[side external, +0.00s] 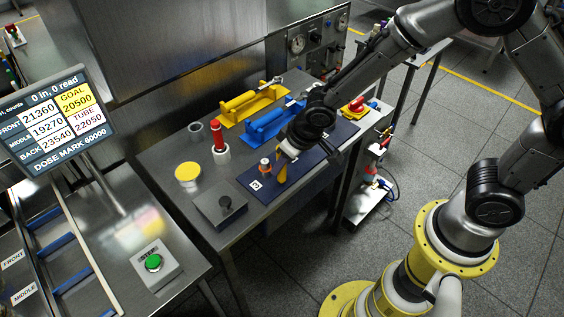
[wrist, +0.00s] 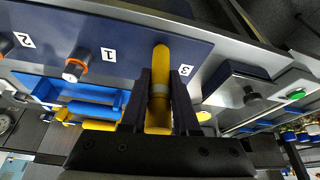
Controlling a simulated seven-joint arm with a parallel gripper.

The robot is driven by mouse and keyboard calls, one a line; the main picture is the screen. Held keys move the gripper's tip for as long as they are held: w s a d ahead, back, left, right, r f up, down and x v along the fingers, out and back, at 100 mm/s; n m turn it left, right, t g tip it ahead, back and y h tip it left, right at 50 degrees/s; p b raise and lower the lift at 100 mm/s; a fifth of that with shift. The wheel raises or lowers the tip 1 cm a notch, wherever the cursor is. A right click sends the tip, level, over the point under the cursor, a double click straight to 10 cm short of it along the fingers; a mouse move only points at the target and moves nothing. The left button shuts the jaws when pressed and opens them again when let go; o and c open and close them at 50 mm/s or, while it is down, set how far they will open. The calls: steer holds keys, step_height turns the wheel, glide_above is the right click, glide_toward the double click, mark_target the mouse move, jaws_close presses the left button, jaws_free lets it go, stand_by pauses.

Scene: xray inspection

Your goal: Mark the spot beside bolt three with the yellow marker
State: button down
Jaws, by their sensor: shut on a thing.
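My gripper (side external: 287,152) is shut on the yellow marker (side external: 282,173), which points down over the dark blue mat (side external: 309,160). In the wrist view the marker (wrist: 160,62) stands between the fingers, close to the label 3 (wrist: 185,70). Its tip is at or just above the mat; I cannot tell if it touches. In the side view an orange-ringed bolt (side external: 264,165) stands near label 3 (side external: 256,185), left of the marker. In the wrist view no bolt shows beside label 3; marker and fingers cover that area. Another orange-ringed bolt (wrist: 75,66) stands beside label 1 (wrist: 108,55).
A red marker (side external: 217,133) stands in a white holder (side external: 221,153); an empty-looking holder (side external: 196,132) is behind it. A yellow-topped pot (side external: 188,173) and a grey box with a black knob (side external: 225,203) are left of the mat. Blue and yellow tools (side external: 250,103) lie behind.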

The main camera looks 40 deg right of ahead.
steer(key=shift+a, duration=0.15)
steer(key=shift+a, duration=0.95)
steer(key=shift+d, duration=0.15)
steer(key=shift+d, duration=0.9)
steer(key=shift+a, duration=1.05)
steer(key=shift+d, duration=0.15)
steer(key=shift+d, duration=0.9)
